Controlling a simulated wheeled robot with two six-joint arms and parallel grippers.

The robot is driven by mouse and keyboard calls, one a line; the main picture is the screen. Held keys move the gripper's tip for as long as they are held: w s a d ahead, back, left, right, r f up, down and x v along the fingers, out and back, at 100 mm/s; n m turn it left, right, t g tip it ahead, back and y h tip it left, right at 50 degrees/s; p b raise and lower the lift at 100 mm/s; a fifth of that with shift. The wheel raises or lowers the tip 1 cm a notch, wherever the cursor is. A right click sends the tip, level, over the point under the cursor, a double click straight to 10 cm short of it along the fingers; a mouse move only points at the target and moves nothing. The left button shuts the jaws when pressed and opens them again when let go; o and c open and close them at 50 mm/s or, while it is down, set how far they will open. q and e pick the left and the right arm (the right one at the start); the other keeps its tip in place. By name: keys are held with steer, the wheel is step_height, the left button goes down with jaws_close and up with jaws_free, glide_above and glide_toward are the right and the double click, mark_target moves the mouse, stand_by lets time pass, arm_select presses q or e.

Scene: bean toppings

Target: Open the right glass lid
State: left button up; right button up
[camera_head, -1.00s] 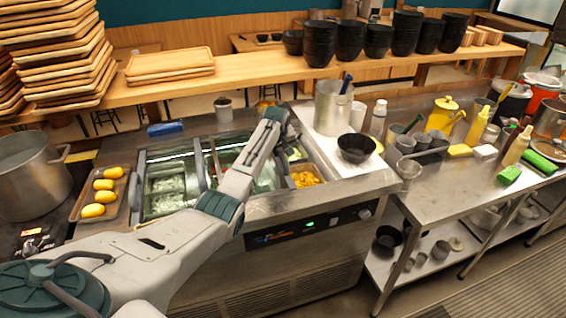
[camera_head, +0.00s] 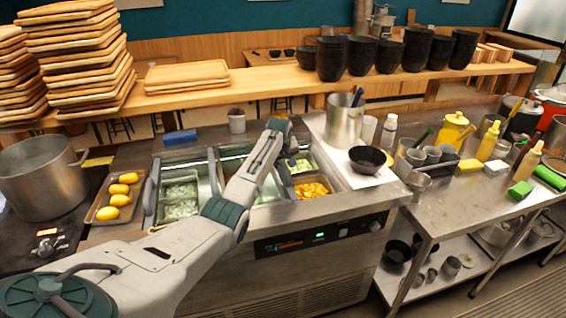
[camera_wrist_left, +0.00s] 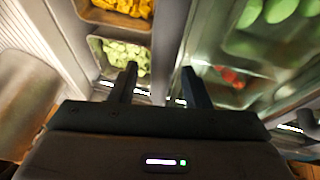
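The topping counter (camera_head: 330,212) has glass lids over its wells. A glass lid over the middle wells, which I take as the right one, is largely behind my left arm in the head view. Its glass (camera_wrist_left: 245,60) fills the right of the left wrist view, with green and red toppings beneath. My left gripper (camera_head: 278,124) is over the back of the counter. In the wrist view its fingers (camera_wrist_left: 158,82) are apart, on either side of a grey bar (camera_wrist_left: 172,35) along the lid's edge. Contact cannot be told. My right gripper is not in view.
Open pans of yellow (camera_head: 311,189) and green (camera_head: 300,165) toppings lie right of my arm. A metal pot (camera_head: 344,122) and black bowl (camera_head: 368,158) stand further right. A tray of yellow items (camera_head: 96,215) and a large pot (camera_head: 42,178) are left.

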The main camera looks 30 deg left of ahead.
arm_select(q)
steer(key=shift+s+d+r, duration=0.1)
steer(key=shift+s+r, duration=0.15)
steer(key=shift+r, duration=0.35)
steer(key=b+v, duration=0.2)
steer(key=v, duration=0.7)
steer(key=shift+r+b, duration=0.2)
steer(key=shift+b, duration=0.2)
steer(key=shift+d, duration=0.1)
